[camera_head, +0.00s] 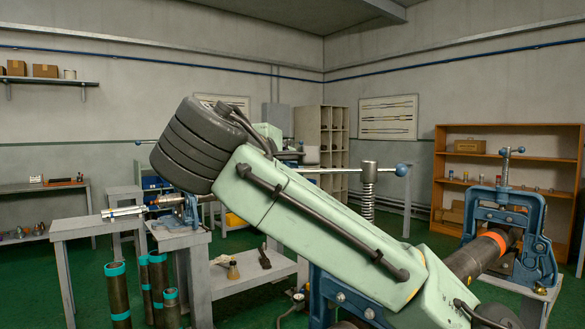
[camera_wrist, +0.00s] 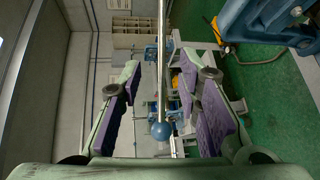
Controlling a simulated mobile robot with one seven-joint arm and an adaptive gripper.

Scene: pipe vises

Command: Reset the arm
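My gripper (camera_wrist: 165,98) shows in the wrist view with its two purple-padded fingers spread apart. A metal vise handle bar with a blue ball end (camera_wrist: 161,131) appears between the fingers, with a visible gap on both sides. In the head view the same kind of bar, with a blue ball (camera_head: 402,169), crosses the top of a vise screw (camera_head: 368,190). The blue frame of this vise (camera_head: 337,297) is mostly hidden behind my green arm. My arm spans the middle of the head view, bent at its dark joint. I cannot make out my fingertips there.
A second blue vise (camera_head: 540,245) stands at the right around a dark pipe (camera_head: 467,263) with an orange band. A workbench (camera_head: 85,226) with a small blue vise (camera_head: 188,213) is at left. Upright pipes (camera_head: 118,297) stand by it. An orange shelf (camera_head: 440,170) is at back right.

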